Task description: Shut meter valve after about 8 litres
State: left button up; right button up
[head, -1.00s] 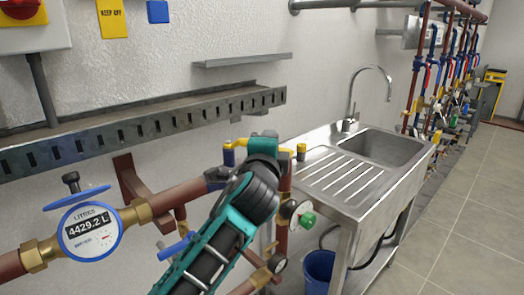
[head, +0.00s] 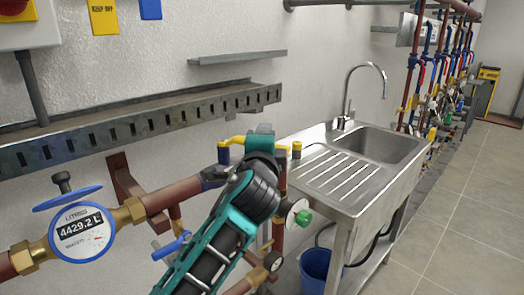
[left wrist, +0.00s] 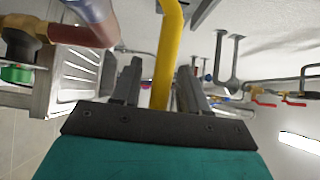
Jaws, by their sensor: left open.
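The round blue-rimmed water meter (head: 82,232) sits in the copper pipe at left, its blue lid raised. Its display reads 4429.2 L. A yellow handle (head: 235,140) is beside my left gripper (head: 261,133), at the end of the teal and black arm. In the left wrist view, a yellow bar (left wrist: 168,50) stands between the two dark fingers of my left gripper (left wrist: 158,85), which is open, with gaps visible beside the bar. In the head view the fingers are mostly hidden. A small blue lever (head: 172,246) is on the pipework below. My right gripper is not in view.
A steel sink (head: 370,147) with a ribbed drainer and tall tap stands at right, with a blue bucket (head: 314,268) underneath. A slotted metal rail (head: 140,130) runs along the wall above the pipes. A white gauge with a green knob (head: 300,216) is right of my arm. The floor at far right is clear.

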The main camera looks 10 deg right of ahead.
pick_arm(q)
jog(key=v, duration=1.2)
jog(key=shift+s, duration=0.35)
jog(key=shift+a, duration=0.15)
jog(key=a+f+n+g, duration=0.1)
jog(key=a+f+n, duration=0.25)
jog(key=f, duration=0.45)
jog(key=a+f+n+g+y, duration=0.1)
jog(key=a+f+n+g, duration=0.1)
jog(key=a+f, duration=0.4)
jog(key=a+f+n+g, duration=0.1)
jog(key=a+f+n, duration=0.2)
jog(key=f, duration=0.6)
jog(key=s+a+f+n+g+y, duration=0.2)
jog(key=s+a+f+n, duration=0.8)
jog(key=s+a+f, duration=0.3)
jog(key=s+f, duration=0.2)
jog(key=s, duration=0.2)
jog(key=shift+f+g, duration=0.25)
jog(key=shift+g, duration=0.05)
jog(key=shift+d, duration=0.1)
dwell(0.8)
